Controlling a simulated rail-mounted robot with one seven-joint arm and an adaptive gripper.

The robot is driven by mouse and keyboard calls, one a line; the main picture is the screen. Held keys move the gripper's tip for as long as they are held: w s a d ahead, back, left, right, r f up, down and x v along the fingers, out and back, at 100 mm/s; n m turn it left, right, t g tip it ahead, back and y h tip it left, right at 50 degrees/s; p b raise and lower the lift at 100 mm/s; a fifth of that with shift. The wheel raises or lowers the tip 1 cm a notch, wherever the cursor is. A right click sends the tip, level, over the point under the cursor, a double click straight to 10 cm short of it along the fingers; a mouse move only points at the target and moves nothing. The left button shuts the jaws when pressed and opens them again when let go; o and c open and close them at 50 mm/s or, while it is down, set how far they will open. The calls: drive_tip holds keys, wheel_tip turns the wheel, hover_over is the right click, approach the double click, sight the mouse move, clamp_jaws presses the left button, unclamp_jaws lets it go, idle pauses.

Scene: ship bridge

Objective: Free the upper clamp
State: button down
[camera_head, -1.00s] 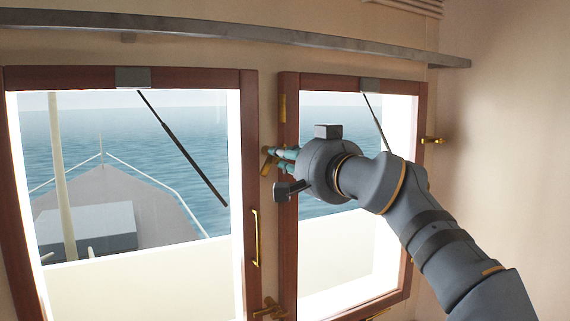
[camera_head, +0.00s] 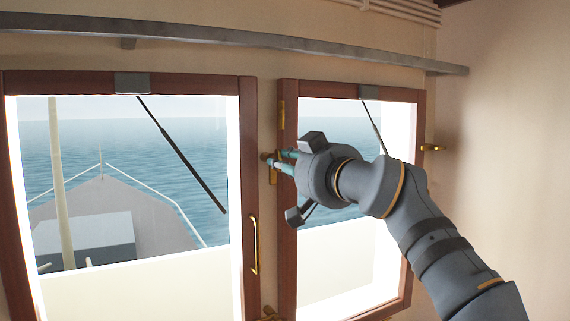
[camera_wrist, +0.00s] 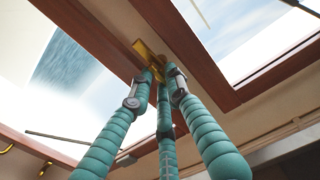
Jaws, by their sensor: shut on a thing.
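The brass upper clamp (camera_head: 269,158) sits on the wall strip between the two windows, at the left edge of the right window's frame. My gripper (camera_head: 282,161) reaches it from the right, and its teal fingers are shut on the clamp's handle. In the wrist view the brass clamp (camera_wrist: 148,50) lies beyond the fingertips (camera_wrist: 163,74), which close around its near end. The fingers hide part of the handle.
A lower brass clamp (camera_head: 270,314) shows at the bottom edge. A brass pull handle (camera_head: 254,245) is on the left window's frame. Another brass fitting (camera_head: 432,147) is right of the right window. A grey rail (camera_head: 230,37) runs above the windows.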

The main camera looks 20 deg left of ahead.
drive_tip(key=shift+s+r, duration=0.1)
drive_tip(key=shift+r, duration=0.25)
drive_tip(key=c, duration=1.7)
unclamp_jaws()
drive_tip(key=shift+s+f, duration=0.1)
drive_tip(key=shift+c, duration=0.2)
drive_tip(key=shift+f, duration=0.1)
drive_tip(key=v, duration=1.2)
drive_tip(key=shift+a, duration=0.15)
